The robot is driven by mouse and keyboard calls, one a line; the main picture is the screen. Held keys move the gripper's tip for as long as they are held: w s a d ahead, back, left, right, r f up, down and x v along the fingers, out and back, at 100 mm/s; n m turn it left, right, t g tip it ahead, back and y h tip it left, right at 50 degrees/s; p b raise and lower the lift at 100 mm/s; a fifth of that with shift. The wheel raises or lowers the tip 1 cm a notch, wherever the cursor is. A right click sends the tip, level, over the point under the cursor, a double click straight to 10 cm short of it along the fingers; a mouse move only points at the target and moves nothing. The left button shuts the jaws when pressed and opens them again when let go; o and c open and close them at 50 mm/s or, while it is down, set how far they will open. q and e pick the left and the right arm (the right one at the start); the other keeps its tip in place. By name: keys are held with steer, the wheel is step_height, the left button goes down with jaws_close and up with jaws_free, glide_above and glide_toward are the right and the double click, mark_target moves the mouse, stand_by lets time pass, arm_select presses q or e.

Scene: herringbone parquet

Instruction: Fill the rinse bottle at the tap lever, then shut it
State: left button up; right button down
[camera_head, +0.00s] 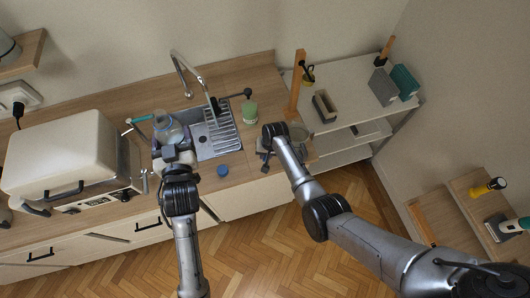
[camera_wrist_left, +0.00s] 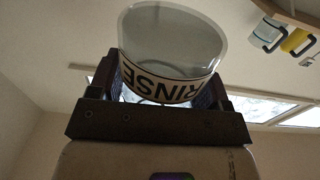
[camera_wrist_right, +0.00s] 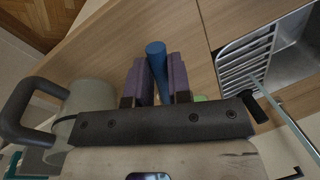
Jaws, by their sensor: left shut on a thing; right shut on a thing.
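My left gripper (camera_head: 172,146) is shut on the clear rinse bottle (camera_head: 168,130) at the left side of the sink (camera_head: 203,153). In the left wrist view the bottle (camera_wrist_left: 175,45) shows a RINSE label, upside down. The arched tap (camera_head: 190,70) stands behind, its spout right of the bottle. A dark rod with a black knob (camera_head: 247,93), seemingly the tap lever, points right. My right gripper (camera_head: 265,150) is low over the counter right of the sink. In the right wrist view it is shut on a blue cylindrical thing (camera_wrist_right: 157,62). The bottle's water level is unclear.
A round blue thing (camera_head: 222,170) lies on the counter before the sink. A green jar (camera_head: 250,112) stands right of the sink, and a grey mug (camera_wrist_right: 82,100) is beside my right gripper. A large cream appliance (camera_head: 65,155) fills the left counter.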

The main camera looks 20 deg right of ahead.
steer(key=c, duration=1.1)
jaws_free()
steer(key=shift+o, duration=0.2)
arm_select(q)
steer(key=shift+r, duration=0.1)
arm_select(e)
steer(key=shift+r, duration=0.1)
arm_select(q)
steer(key=shift+r+p, duration=0.5)
steer(key=shift+p, duration=0.05)
arm_select(e)
step_height(320, 180, up, 12)
steer(key=s+d, duration=0.1)
steer(key=d, duration=0.1)
steer(key=shift+f, duration=0.2)
